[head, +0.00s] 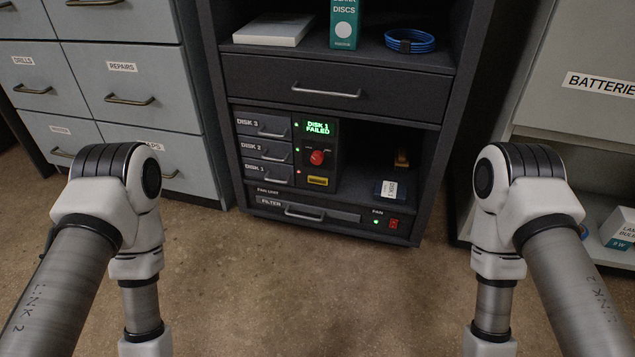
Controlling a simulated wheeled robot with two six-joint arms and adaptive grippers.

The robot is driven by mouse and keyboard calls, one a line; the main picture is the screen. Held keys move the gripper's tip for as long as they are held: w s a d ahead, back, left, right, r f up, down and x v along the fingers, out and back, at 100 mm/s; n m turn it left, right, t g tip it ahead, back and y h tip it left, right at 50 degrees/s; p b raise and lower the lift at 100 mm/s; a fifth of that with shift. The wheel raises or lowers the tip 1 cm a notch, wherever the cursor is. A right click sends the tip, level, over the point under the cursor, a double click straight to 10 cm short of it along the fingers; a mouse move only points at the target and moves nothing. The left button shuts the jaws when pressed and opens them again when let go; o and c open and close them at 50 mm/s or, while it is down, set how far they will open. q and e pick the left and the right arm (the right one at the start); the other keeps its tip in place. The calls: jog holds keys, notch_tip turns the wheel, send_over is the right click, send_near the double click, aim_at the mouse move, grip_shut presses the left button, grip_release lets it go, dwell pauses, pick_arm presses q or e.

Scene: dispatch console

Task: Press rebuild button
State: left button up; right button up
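A disk unit (299,155) sits in the lower bay of the dark cabinet, straight ahead. Its small screen (318,128) reads "DISK 1 FAILED" in green. Below the screen is a round red knob or button (317,158), and below that a yellow piece (318,181) whose marking is too small to read. I cannot tell which of them is the rebuild button. Three disk drawers, disk 3 (262,127), disk 2 (264,149) and disk 1 (266,171), are stacked at left; disk 1's light is reddish. Both my arms show at the sides, but neither gripper is in view.
A filter drawer (305,212) and a red fan switch (393,223) are at the bottom. A dark blue labelled box (389,190) and a small orange-brown item (401,158) stand right of the unit. A closed drawer (340,91) is above. The floor in front is clear.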

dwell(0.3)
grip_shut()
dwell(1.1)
